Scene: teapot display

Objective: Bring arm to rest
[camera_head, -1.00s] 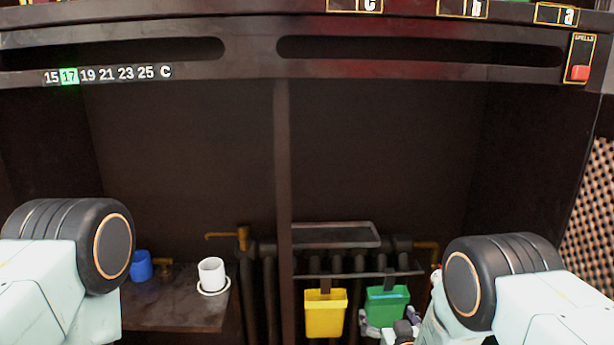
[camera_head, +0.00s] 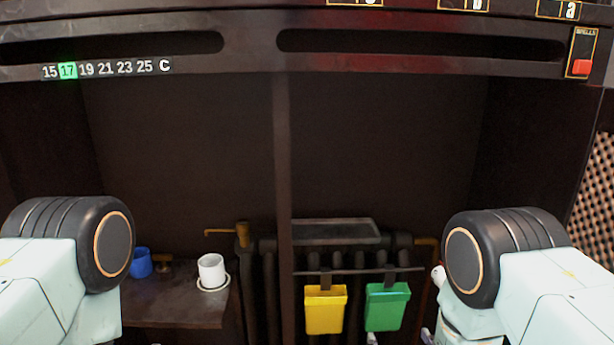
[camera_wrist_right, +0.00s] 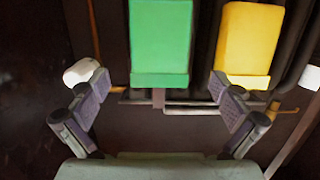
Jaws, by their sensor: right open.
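My right gripper (camera_head: 400,339) shows only as fingertips at the bottom edge of the head view, below the green box (camera_head: 387,307). In the right wrist view, the right gripper (camera_wrist_right: 158,88) has its fingers spread wide with nothing between them. The green box (camera_wrist_right: 160,45) and the yellow box (camera_wrist_right: 249,40) are beyond the fingers, apart from them. My right arm's black joint stands at the lower right of the head view. My left arm comes in at the lower left; its gripper is out of view.
The yellow box (camera_head: 325,309) hangs beside the green one on a rail (camera_head: 350,271) in front of dark pipes. A white cup (camera_head: 211,268) on a saucer and a blue cup (camera_head: 141,263) stand on a dark shelf (camera_head: 175,309). A dark post (camera_head: 283,180) divides the cabinet.

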